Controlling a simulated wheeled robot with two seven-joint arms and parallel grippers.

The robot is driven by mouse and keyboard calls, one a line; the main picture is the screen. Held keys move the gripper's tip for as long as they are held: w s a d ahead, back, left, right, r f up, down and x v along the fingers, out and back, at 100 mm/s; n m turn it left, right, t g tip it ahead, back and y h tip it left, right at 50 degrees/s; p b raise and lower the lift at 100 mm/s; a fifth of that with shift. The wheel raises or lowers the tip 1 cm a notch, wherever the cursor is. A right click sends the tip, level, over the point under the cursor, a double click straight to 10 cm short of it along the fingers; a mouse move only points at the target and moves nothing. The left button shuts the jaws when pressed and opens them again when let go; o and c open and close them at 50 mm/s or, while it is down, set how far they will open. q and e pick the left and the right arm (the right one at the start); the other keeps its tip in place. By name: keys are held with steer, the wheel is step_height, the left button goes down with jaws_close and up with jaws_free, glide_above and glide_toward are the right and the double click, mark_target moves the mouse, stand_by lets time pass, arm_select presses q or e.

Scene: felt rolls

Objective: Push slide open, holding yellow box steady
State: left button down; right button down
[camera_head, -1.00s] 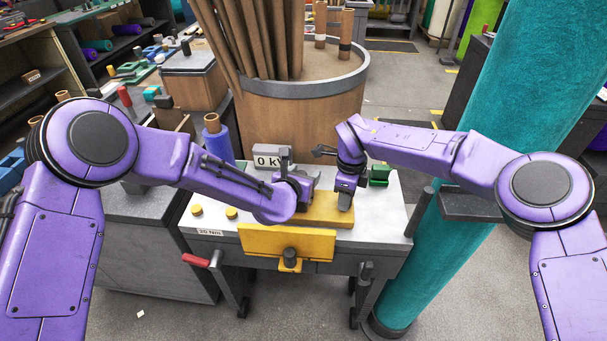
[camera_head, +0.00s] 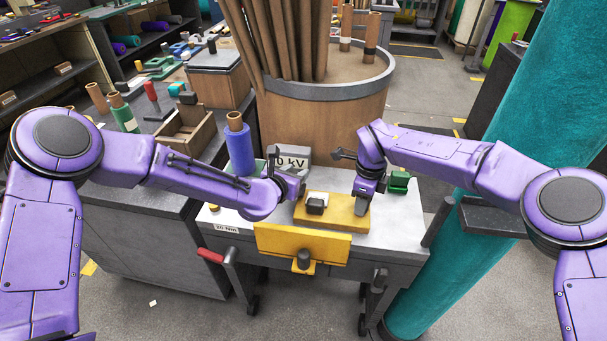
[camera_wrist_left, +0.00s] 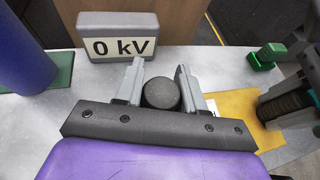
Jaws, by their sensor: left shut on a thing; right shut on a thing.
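The yellow box (camera_head: 345,217) lies flat on the grey table top. A small white and black part (camera_head: 316,204) shows on its upper face; I cannot tell whether it is a piece or an opening. My left gripper (camera_head: 297,187) is at the box's left end. In the left wrist view its fingers (camera_wrist_left: 161,86) are closed around a dark round knob (camera_wrist_left: 161,94), with the yellow box (camera_wrist_left: 230,108) to the right. The slide itself is mostly hidden. My right gripper (camera_head: 363,204) points down and is shut on the box's right part.
A "0 kV" block (camera_head: 290,157) stands behind my left gripper, a blue roll (camera_head: 240,148) to its left. A green block (camera_head: 398,182) is right of the box. A yellow plate (camera_head: 302,243) is at the table's front edge. A teal roll (camera_head: 480,180) stands at right.

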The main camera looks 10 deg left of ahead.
arm_select(q)
steer(key=c, duration=0.8)
jaws_free()
steer(key=shift+o, duration=0.2)
arm_select(e)
steer(key=shift+f, duration=0.1)
steer(key=shift+d, duration=0.1)
arm_select(q)
steer(key=v, duration=1.2)
steer(key=shift+r, duration=0.1)
arm_select(e)
jaws_free()
arm_select(q)
steer(key=shift+r, duration=0.1)
